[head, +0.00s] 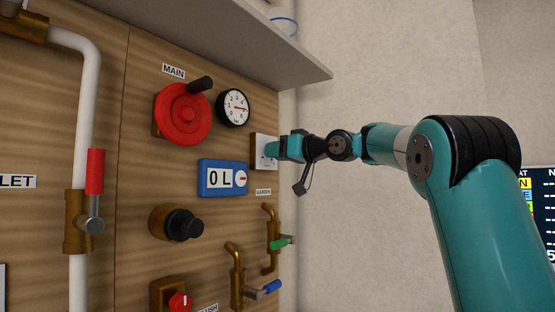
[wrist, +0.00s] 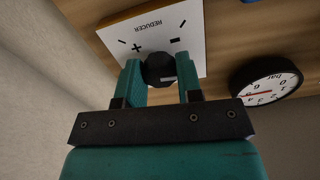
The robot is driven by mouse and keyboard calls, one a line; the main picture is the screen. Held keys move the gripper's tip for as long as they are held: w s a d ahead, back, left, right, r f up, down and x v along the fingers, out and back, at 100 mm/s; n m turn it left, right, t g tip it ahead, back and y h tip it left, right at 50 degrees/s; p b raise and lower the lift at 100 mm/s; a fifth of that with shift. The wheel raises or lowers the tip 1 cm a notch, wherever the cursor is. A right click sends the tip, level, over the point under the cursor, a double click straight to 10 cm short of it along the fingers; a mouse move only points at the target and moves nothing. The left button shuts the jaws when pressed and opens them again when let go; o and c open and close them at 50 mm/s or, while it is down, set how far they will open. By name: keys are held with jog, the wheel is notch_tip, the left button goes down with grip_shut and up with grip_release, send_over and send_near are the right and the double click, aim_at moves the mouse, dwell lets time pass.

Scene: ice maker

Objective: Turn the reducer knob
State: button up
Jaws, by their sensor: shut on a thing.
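The reducer knob (wrist: 159,69) is a small dark knob on a white square plate (wrist: 190,22) marked REDUCER, with a plus and a minus sign. My gripper (wrist: 159,80) has one teal finger on each side of the knob and is shut on it in the wrist view. In the head view my gripper (head: 273,150) reaches from the right to the white plate (head: 259,153) on the wooden panel. The knob is hidden there behind the fingers.
A pressure gauge (head: 233,108) and a red handwheel (head: 183,114) labelled MAIN sit left of the plate. A blue meter (head: 223,178) and brass taps with green (head: 283,242) and blue (head: 264,289) handles are below. A shelf (head: 215,35) overhangs above. Open room lies to the right.

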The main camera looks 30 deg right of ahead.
jog(key=shift+n, duration=0.7)
jog(key=o, duration=0.9)
jog(key=b+v, duration=0.2)
jog(key=v, duration=1.5)
jog(key=shift+s+d, duration=0.1)
jog(key=shift+s, duration=0.05)
